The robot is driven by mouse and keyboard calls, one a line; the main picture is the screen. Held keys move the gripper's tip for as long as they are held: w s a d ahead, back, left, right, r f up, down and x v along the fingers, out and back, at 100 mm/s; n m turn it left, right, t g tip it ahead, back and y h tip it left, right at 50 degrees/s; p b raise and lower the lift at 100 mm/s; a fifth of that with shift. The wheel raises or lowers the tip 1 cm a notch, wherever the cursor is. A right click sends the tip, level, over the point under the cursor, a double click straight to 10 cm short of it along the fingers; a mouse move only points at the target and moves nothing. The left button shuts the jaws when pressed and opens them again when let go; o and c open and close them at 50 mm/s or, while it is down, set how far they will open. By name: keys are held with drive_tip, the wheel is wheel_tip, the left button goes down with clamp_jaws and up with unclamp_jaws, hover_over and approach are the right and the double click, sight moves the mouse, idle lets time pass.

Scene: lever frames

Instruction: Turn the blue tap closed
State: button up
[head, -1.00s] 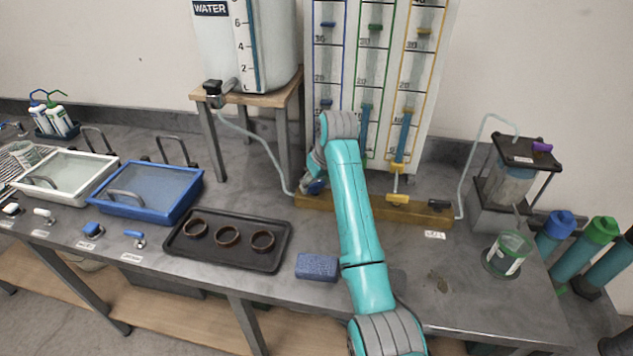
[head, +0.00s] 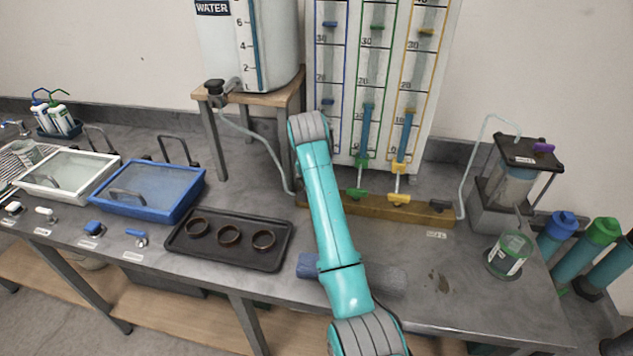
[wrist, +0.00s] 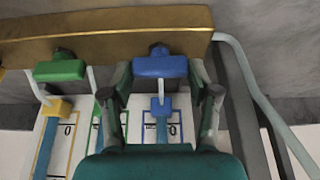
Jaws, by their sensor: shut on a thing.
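The blue tap (wrist: 160,66) shows in the wrist view as a blue bar handle under a blue gauge tube, lying crosswise to the tube and along the wooden beam (wrist: 105,35). My gripper (wrist: 162,88) has one finger at each end of the handle and is shut on it. In the head view my teal arm hides both the blue tap and my gripper. The green tap (head: 357,193) and yellow tap (head: 399,200) stand along the beam to the right there. The green tap also shows left of the blue one in the wrist view (wrist: 58,70).
The gauge board (head: 440,60) rises behind the taps. The water tank (head: 235,50) on its wooden stand (head: 270,97) is to the left, with a hose (head: 262,143) running down beside the beam. A black tray (head: 180,255) and a blue sponge (head: 307,266) lie in front.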

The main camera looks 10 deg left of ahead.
idle(0.3)
drive_tip(key=o, duration=1.1)
drive_tip(key=shift+o, duration=0.2)
drive_tip(key=v, duration=1.2)
drive_tip(key=shift+a, duration=0.15)
